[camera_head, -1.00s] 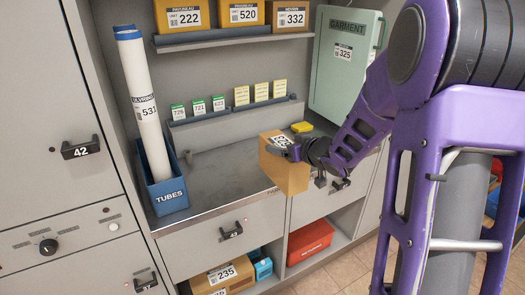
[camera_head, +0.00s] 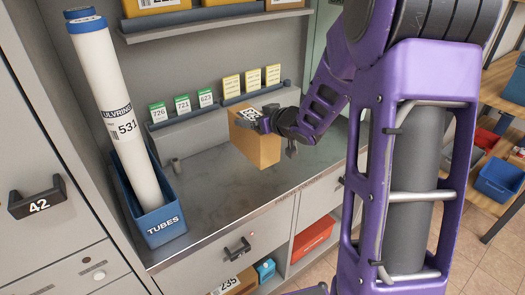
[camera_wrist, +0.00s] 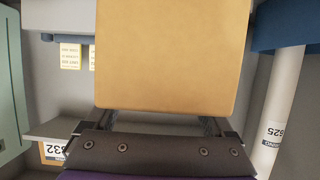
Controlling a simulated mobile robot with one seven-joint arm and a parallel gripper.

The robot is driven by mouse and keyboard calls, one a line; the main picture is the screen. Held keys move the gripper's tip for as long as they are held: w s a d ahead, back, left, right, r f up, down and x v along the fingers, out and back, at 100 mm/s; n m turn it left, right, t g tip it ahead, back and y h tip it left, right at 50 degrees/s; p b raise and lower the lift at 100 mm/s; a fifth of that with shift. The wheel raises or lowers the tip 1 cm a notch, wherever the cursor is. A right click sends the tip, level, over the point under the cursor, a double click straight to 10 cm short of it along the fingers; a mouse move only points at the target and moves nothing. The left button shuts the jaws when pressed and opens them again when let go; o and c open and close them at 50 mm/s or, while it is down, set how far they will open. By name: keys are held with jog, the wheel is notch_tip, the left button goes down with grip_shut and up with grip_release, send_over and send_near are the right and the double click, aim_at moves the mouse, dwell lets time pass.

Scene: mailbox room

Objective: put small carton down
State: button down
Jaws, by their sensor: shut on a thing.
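The small carton (camera_head: 258,144) is a brown box with a white label on its top. My gripper (camera_head: 262,121) is shut on it near the top edge, and my purple arm reaches in from the right. The carton is over the grey countertop (camera_head: 225,200); I cannot tell whether its bottom touches the surface. In the wrist view the carton (camera_wrist: 174,55) fills the upper middle, in front of the gripper (camera_wrist: 160,125). The fingers are partly hidden there.
A blue bin marked TUBES (camera_head: 160,215) with white tubes (camera_head: 118,110) stands left on the counter. Green and yellow cards (camera_head: 182,105) stand in a rack behind. Drawers and a red bin (camera_head: 313,237) lie below.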

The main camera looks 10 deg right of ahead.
aim_at(272, 151)
notch_tip(272, 151, down, 10)
jog(key=shift+r+b, duration=0.15)
jog(key=shift+b, duration=1.1)
jog(key=shift+f, duration=0.2)
grip_release()
jog(key=shift+r, duration=0.25)
jog(key=p+v, duration=0.1)
jog(key=v, duration=0.9)
jog(key=shift+s+d+r, duration=0.1)
jog(key=shift+s+d, duration=0.1)
jog(key=shift+s+d+r+p, duration=0.2)
jog(key=shift+s+p, duration=0.1)
jog(key=shift+s, duration=0.35)
